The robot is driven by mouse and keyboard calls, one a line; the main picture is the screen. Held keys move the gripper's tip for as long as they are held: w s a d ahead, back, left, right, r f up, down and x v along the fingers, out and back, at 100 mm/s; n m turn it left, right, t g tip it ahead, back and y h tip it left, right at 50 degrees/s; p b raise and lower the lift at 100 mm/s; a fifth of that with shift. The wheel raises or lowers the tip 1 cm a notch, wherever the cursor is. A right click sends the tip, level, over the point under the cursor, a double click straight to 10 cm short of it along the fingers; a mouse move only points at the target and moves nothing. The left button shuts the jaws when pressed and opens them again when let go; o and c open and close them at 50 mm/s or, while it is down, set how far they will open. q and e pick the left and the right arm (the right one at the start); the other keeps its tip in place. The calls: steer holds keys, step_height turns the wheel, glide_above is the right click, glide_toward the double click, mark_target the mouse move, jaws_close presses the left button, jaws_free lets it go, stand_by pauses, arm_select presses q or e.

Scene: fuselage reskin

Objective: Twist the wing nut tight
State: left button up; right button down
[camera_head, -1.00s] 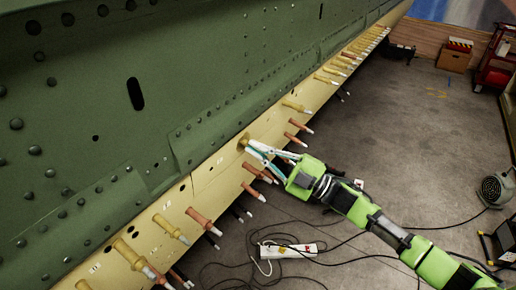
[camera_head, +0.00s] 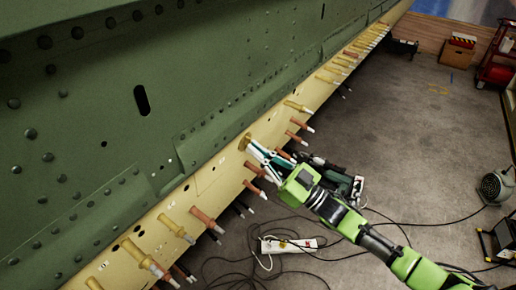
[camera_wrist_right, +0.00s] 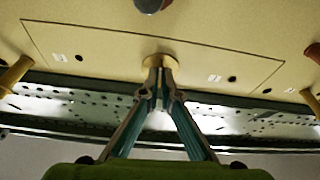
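The wing nut (camera_head: 246,141) is a small gold piece on the cream strip along the lower edge of the green fuselage panel. It also shows in the right wrist view (camera_wrist_right: 158,61), upper middle, partly hidden by the fingertips. My right gripper (camera_head: 252,149) reaches it from the lower right, its teal and grey fingers meeting at the nut. In the right wrist view the right gripper (camera_wrist_right: 160,76) has its fingers converged, with the tips close together on the nut. My left gripper is not recognizable in either view.
Several brown and gold fasteners (camera_head: 203,218) stick out along the strip on both sides. A white power strip (camera_head: 289,245) and loose black cables lie on the floor below. A dark green object (camera_head: 343,184) sits behind my right arm. Open floor lies right of the panel.

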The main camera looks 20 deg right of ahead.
steer(key=shift+s+a+f+m, duration=0.15)
steer(key=shift+f+m, duration=0.25)
steer(key=shift+m, duration=0.3)
steer(key=c, duration=2.1)
jaws_free()
steer(key=shift+r, duration=0.2)
steer(key=v, duration=1.2)
